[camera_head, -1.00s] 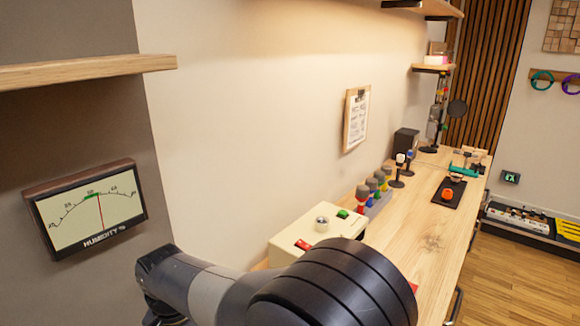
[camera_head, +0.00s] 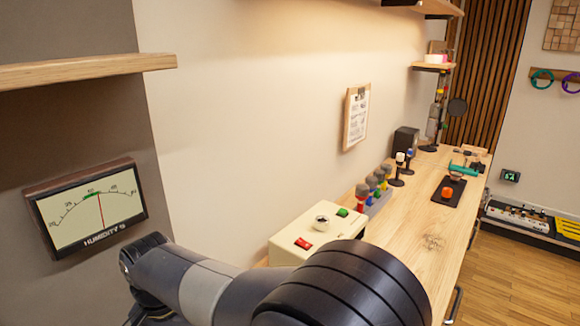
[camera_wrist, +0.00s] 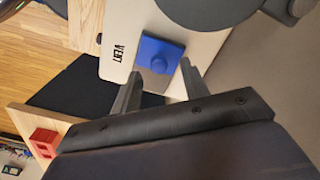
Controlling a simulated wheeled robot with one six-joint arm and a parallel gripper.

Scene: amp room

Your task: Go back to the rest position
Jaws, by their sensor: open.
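My gripper (camera_wrist: 160,92) is in the wrist view, with its two grey fingers apart and nothing between them. Beyond the fingers is a pale panel marked "VENT" with a blue block and round knob (camera_wrist: 160,55) on it; I cannot tell the distance. In the head view my dark arm fills the bottom middle, and the gripper itself is hidden there.
A humidity meter (camera_head: 88,208) hangs on the left wall under a shelf (camera_head: 85,71). A cream box (camera_head: 290,248) with red and green buttons stands on the long wooden bench (camera_head: 415,250). Microphones and a black tray (camera_head: 449,192) are farther back. Open floor (camera_head: 525,270) lies right.

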